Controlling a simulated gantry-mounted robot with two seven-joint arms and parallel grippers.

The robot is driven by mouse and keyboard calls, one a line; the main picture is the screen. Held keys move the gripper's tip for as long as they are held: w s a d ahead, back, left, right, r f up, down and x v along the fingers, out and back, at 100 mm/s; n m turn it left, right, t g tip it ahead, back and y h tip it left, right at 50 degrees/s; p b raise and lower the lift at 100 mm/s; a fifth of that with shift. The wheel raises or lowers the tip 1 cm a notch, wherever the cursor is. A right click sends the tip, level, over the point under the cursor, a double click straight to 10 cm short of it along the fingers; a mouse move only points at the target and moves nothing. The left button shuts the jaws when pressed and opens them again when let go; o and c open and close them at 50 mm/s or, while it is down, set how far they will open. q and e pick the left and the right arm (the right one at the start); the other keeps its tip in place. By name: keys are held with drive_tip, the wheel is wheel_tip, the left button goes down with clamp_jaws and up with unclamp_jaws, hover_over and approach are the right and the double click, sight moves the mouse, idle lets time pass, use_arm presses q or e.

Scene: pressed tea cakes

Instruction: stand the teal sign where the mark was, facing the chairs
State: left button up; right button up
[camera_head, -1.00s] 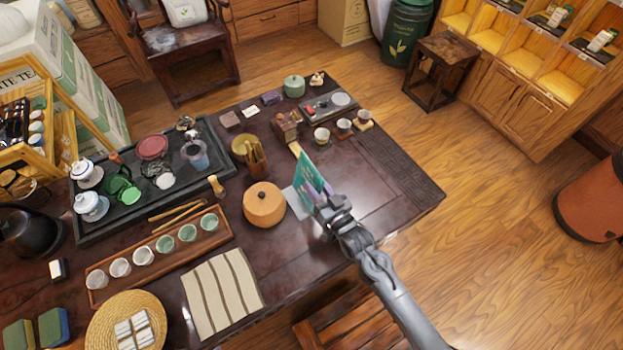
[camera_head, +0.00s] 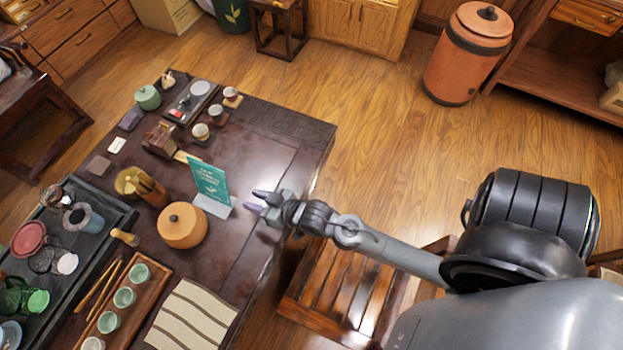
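The teal sign (camera_head: 210,181) stands upright in a pale base (camera_head: 213,206) on the dark tea table (camera_head: 258,160). Its printed face shows toward me. My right gripper (camera_head: 254,201) is just right of the sign, apart from it, with its two fingers spread and nothing between them. A slatted wooden seat (camera_head: 335,300) is at the table's near side, partly behind my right arm. A dark wooden chair (camera_head: 40,120) is at the far left. I see no separate mark. My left gripper is out of view.
A round orange-brown container (camera_head: 182,226) sits close left of the sign. A wooden holder with tools (camera_head: 150,188) and small cups (camera_head: 201,131) stand beyond. A striped cloth (camera_head: 192,318) lies at the near edge. The tabletop right of the sign is clear.

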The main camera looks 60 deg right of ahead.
drive_tip(key=s+d+r+n+g+h, duration=0.1)
drive_tip(key=s+r+n+g, duration=0.1)
drive_tip(key=s+g, duration=0.8)
drive_tip(key=s, duration=0.8)
drive_tip(key=shift+r, duration=0.3)
drive_tip(key=shift+w, duration=0.1)
